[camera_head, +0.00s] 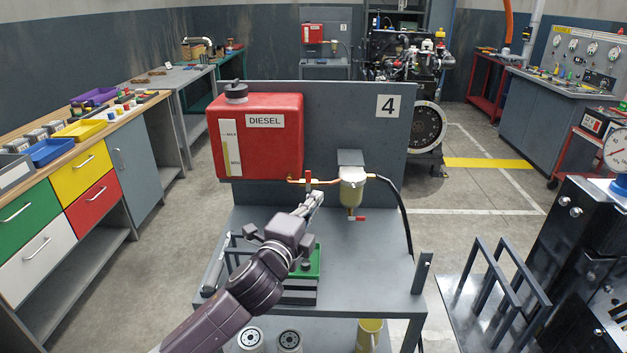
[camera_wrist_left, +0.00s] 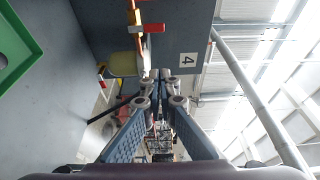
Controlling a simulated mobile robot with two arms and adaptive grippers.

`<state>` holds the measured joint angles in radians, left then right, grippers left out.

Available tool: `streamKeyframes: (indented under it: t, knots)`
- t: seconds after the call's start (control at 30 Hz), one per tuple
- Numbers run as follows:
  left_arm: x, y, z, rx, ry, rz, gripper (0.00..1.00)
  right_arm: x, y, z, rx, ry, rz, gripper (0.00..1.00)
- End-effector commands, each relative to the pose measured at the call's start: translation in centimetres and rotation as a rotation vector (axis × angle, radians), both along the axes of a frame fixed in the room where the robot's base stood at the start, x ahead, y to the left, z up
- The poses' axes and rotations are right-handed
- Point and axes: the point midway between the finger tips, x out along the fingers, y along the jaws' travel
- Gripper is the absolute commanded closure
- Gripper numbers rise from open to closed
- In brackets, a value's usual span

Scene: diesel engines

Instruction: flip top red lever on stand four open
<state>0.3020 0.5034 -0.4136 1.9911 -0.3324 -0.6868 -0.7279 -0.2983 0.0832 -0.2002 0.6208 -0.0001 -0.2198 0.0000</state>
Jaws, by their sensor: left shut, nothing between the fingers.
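The stand marked 4 (camera_head: 388,105) carries a red diesel tank (camera_head: 257,138) and a copper pipe running right to a fuel filter (camera_head: 352,190). The top red lever (camera_head: 308,177) sits on this pipe, upright and across it; the left wrist view also shows the lever (camera_wrist_left: 147,28). A lower red lever (camera_head: 358,218) is under the filter bowl. My left gripper (camera_head: 317,196) is shut and empty, its fingertips just below and right of the top lever in the head view. In the left wrist view its fingertips (camera_wrist_left: 164,75) appear apart from the lever. My right gripper is not in view.
A green tray (camera_head: 312,262) lies on the stand's shelf, partly behind my arm. A black hose (camera_head: 402,215) hangs at the right of the filter. Dark metal bars (camera_head: 490,280) stand at the right. The shelf's right part is clear.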

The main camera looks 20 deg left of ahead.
Motion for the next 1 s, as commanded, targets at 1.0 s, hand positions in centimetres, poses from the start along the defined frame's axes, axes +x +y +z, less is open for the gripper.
streamKeyframes:
  t: [1.0]
  knots:
    - [9.1,2.5,0.1,-0.002,0.003,0.002,1.00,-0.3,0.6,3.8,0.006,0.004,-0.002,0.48]
